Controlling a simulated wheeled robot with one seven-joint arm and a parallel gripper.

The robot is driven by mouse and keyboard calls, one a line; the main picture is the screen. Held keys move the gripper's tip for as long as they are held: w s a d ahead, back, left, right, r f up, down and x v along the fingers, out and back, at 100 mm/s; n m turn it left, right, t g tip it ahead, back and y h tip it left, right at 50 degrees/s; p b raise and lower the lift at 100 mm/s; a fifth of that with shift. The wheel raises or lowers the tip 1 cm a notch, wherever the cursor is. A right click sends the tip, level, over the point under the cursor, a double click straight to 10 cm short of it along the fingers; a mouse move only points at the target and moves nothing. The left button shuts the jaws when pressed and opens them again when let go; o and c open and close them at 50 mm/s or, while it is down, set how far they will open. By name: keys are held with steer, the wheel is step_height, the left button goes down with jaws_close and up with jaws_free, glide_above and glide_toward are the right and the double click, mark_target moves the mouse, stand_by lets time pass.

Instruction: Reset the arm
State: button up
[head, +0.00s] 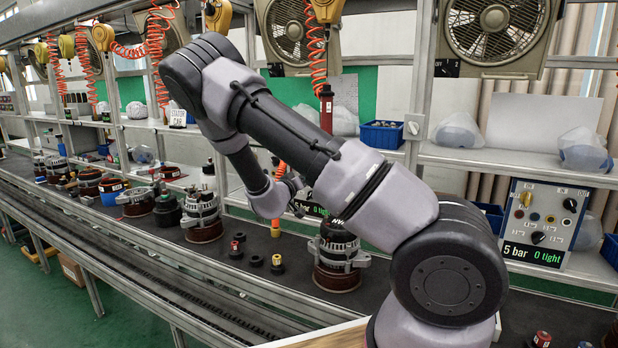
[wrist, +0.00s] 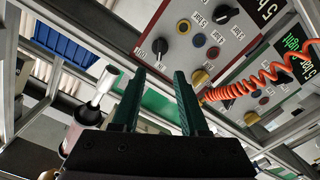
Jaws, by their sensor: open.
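My arm is bent across the middle of the head view, rising from the lower right to a high elbow and then folding down to the wrist above the bench. In the wrist view my gripper (wrist: 159,74) shows two dark green fingers standing apart. Nothing is between them. In the head view the fingers are small and hard to make out beside the wrist, partly lost against the arm.
A line bench (head: 262,301) carries several alternator parts, including an alternator (head: 337,255) close under my arm. Orange coiled hoses (head: 317,55) hang overhead. Shelves hold blue bins (head: 382,134).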

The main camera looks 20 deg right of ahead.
steer(key=shift+d, duration=0.1)
steer(key=s+a+r+m+g+y, duration=0.1)
steer(key=s+a+r+g+y, duration=0.15)
steer(key=s+r+y, duration=0.55)
steer(key=s+a+r+m+g+y, duration=0.1)
steer(key=s+a+r+m+y, duration=0.15)
steer(key=s+r+y, duration=0.6)
steer(key=s+r+n+g+h, duration=0.1)
steer(key=s+r, duration=0.2)
steer(key=s, duration=0.7)
steer(key=s+r+n+g, duration=0.1)
steer(key=s+r, duration=0.2)
steer(key=s, duration=0.7)
steer(key=shift+s+r+h, duration=0.25)
steer(key=shift+s+h, duration=0.05)
steer(key=shift+h, duration=0.05)
